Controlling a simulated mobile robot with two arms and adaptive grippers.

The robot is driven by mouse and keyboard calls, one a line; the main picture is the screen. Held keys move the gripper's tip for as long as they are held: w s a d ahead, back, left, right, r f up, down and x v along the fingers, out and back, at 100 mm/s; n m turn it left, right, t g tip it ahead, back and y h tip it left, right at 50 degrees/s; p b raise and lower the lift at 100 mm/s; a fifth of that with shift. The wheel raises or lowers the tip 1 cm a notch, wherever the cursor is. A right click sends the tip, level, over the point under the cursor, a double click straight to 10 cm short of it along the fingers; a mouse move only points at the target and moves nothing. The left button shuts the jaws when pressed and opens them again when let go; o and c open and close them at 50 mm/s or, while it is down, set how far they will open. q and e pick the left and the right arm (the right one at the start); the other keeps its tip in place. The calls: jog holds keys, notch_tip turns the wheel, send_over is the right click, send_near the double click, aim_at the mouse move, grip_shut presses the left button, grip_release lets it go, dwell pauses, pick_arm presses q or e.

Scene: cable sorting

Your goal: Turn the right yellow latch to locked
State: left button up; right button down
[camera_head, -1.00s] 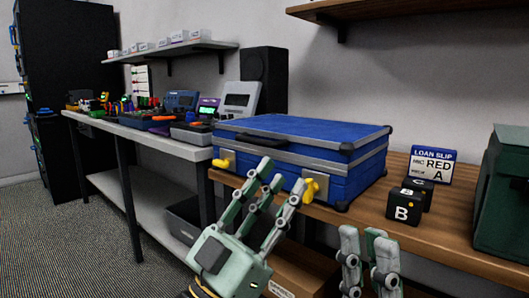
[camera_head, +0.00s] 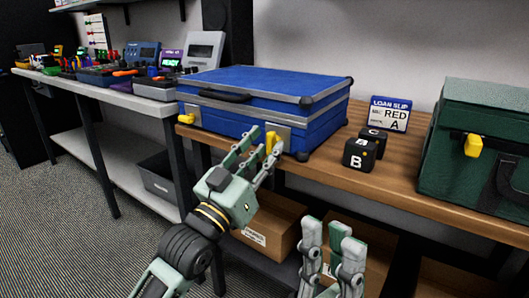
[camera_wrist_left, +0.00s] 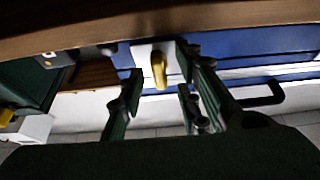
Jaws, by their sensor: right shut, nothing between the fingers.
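The blue case (camera_head: 262,95) lies closed on the wooden bench. Its right yellow latch (camera_head: 272,141) stands roughly upright on a pale plate at the front. Its left yellow latch (camera_head: 187,119) lies more sideways. My left gripper (camera_head: 261,147) is at the right latch, with its fingertips partly covering the plate. In the left wrist view, the right latch (camera_wrist_left: 159,69) shows between the spread fingers; I cannot tell whether either finger touches it. My right gripper (camera_head: 332,236) is shut and empty, low in front of the bench.
Black lettered cubes (camera_head: 359,155) and a loan slip sign (camera_head: 389,114) stand right of the blue case. A green case (camera_head: 455,160) with a yellow latch stands at the far right. A cardboard box (camera_head: 272,226) is below the bench. The bench top (camera_head: 392,168) before the cubes is clear.

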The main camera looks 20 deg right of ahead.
pick_arm(q)
jog(key=shift+d+r, duration=0.1)
jog(key=shift+c, duration=0.3)
grip_shut()
